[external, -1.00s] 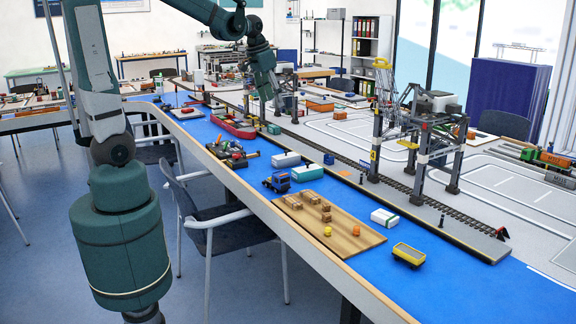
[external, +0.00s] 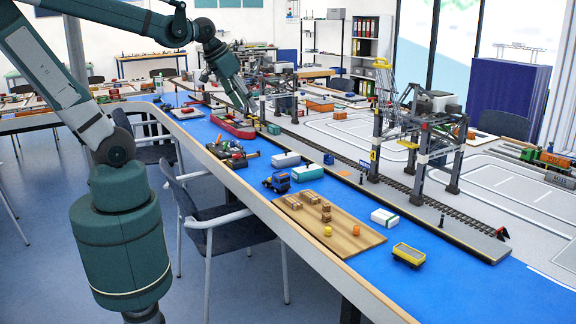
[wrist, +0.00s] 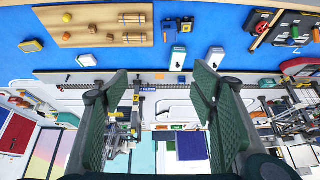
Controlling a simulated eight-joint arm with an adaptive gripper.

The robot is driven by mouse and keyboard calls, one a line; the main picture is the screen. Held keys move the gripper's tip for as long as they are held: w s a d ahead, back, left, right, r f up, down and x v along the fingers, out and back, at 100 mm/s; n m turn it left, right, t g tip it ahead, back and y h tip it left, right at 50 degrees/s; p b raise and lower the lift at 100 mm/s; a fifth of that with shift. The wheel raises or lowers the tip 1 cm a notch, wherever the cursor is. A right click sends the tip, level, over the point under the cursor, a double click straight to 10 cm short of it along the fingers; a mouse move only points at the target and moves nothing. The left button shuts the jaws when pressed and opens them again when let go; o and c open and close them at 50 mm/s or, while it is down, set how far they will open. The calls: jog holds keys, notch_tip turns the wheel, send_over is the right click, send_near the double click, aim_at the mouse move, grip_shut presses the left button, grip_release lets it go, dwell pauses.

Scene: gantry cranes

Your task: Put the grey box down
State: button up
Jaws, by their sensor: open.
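A pale grey-white box (external: 286,159) lies on the blue table strip, just behind a teal-and-white box (external: 307,173). In the wrist view the pale box (wrist: 216,57) stands to the right of the teal-and-white one (wrist: 177,58). Which box the task calls grey is not certain, but this is the greyest one I see. My gripper (external: 248,106) is beyond the boxes, near the red boat, its fingertips small and hard to make out. In the wrist view my gripper (wrist: 158,85) has its two green-padded fingers wide apart with nothing between them.
A blue truck (external: 278,181) and a wooden board (external: 350,238) with crates and balls stand nearer the camera. The red boat (external: 232,130) lies beyond the boxes. A rail track (external: 425,200) and a gantry crane (external: 420,130) stand at the right. Blue table around the boxes is partly clear.

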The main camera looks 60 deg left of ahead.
jog(key=s+d+f+t, duration=0.1)
jog(key=s+d+f, duration=0.1)
jog(key=s, duration=0.4)
jog(key=shift+s+d+f, duration=0.15)
jog(key=shift+s+d, duration=0.1)
jog(key=shift+d, duration=0.05)
dwell(1.1)
